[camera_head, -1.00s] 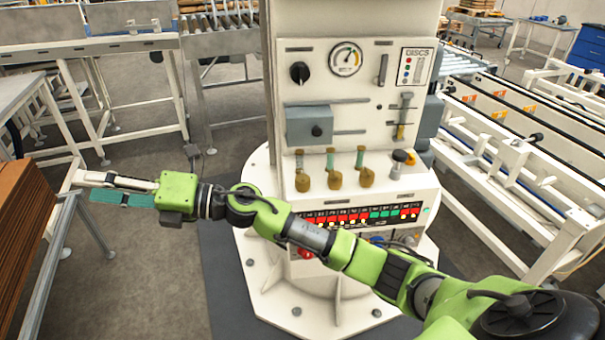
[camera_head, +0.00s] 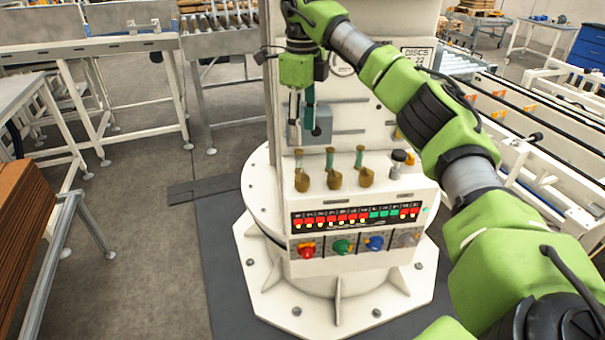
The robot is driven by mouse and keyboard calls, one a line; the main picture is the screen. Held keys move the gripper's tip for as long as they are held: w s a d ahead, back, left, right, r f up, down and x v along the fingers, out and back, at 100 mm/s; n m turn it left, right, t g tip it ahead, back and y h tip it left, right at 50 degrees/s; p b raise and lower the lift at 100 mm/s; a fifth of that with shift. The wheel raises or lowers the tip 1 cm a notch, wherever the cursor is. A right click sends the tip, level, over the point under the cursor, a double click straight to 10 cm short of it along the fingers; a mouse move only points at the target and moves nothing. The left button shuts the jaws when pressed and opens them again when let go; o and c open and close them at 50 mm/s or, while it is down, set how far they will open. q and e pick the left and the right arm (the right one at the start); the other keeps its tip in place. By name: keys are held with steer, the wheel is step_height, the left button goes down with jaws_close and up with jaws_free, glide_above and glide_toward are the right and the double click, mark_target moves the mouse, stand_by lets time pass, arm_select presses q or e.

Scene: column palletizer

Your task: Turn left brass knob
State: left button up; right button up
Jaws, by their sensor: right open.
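Three brass knobs with green stems stand in a row on the ledge of the white control column. The left brass knob (camera_head: 302,182) is in plain view, with its stem upright. The middle brass knob (camera_head: 333,180) and the right brass knob (camera_head: 366,178) are beside it. My right gripper (camera_head: 301,122) is open and empty, its fingers pointing down. In the picture it is just above the left brass knob, apart from it, overlapping the left side of the grey box. My left gripper is not in view.
The grey box (camera_head: 325,118) with a dark knob is close behind the fingers. Below the brass knobs are a lit button row (camera_head: 355,217) and red (camera_head: 306,250), green (camera_head: 343,247) and blue (camera_head: 374,243) knobs.

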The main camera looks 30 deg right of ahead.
mark_target(302, 175)
step_height(302, 175, down, 14)
steer(key=shift+r+p, duration=0.1)
steer(key=shift+p, duration=1)
steer(key=c, duration=1.1)
